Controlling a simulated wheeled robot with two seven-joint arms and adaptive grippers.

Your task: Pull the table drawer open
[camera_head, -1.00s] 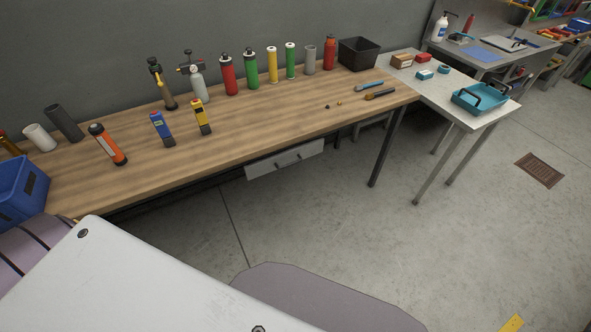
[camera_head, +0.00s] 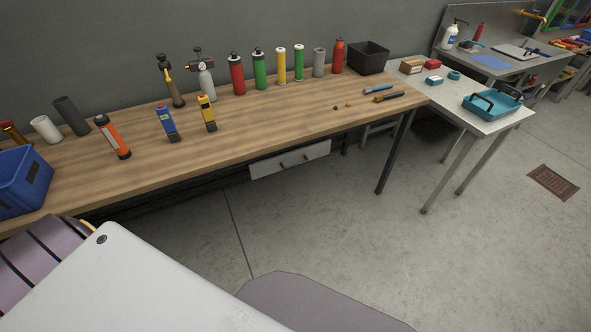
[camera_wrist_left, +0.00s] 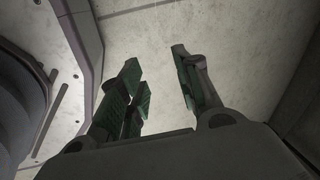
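The table drawer (camera_head: 268,168) is a light grey box front under the front edge of the wooden table (camera_head: 200,150). It has two small dark handle fittings (camera_head: 284,166) on its face and looks shut. My left gripper (camera_wrist_left: 156,75) shows in the left wrist view with its green-padded fingers apart and nothing between them. Grey floor lies beyond the fingers. Neither gripper shows in the head view, so the left gripper's distance to the drawer cannot be told. My right gripper is in no frame.
The tabletop holds several bottles and canisters, a blue bin (camera_head: 22,182), an orange torch (camera_head: 112,137) and a black bin (camera_head: 368,58). A dark table leg (camera_head: 394,153) stands right of the drawer. A light side table (camera_head: 450,92) adjoins at right. The floor before the drawer is clear.

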